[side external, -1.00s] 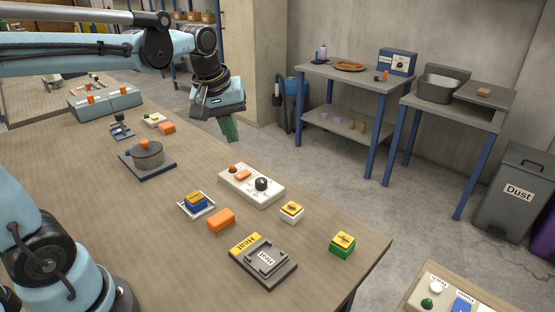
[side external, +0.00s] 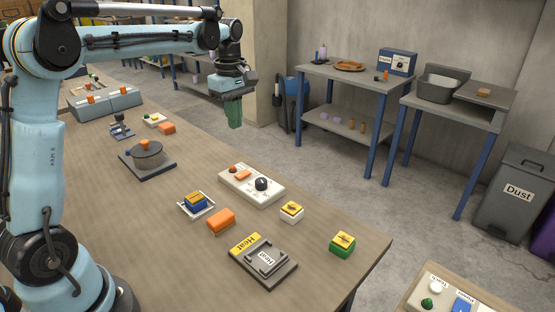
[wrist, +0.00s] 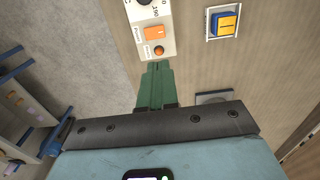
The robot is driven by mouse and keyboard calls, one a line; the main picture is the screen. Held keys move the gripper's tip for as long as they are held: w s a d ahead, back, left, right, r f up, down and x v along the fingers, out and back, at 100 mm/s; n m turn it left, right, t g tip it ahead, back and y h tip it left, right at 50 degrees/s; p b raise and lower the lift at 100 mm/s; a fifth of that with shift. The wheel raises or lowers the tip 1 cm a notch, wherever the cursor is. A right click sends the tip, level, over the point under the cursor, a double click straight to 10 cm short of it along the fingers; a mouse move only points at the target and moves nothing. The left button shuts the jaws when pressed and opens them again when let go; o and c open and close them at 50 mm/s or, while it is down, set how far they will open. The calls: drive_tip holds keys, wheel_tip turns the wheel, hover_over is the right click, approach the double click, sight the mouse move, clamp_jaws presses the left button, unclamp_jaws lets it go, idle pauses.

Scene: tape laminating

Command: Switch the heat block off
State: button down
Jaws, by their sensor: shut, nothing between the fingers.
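The heat block (side external: 270,266) is a dark grey plate with raised rails, a yellow "Heat" strip and a white "Heat" label, near the table's front edge. Behind it lies a white control panel (side external: 271,195) with a black knob (side external: 261,184), an orange rocker switch (side external: 243,175) and a small red lamp (side external: 233,168). In the wrist view the switch (wrist: 155,33) and lamp (wrist: 158,50) lie just beyond my fingertips. My gripper (side external: 235,122), with green fingers, is shut and empty, raised in the air behind the panel. Which way the rocker is tipped is unclear.
Near the panel are a blue-and-yellow block (side external: 196,200) in a white tray, an orange block (side external: 221,219), a white-and-yellow block (side external: 291,212) and a green-and-yellow block (side external: 342,244).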

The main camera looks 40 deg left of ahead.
sight(239, 175)
drive_tip(key=shift+f, duration=0.1)
wheel_tip(239, 175, down, 14)
drive_tip(key=shift+r, duration=0.1)
idle(0.5)
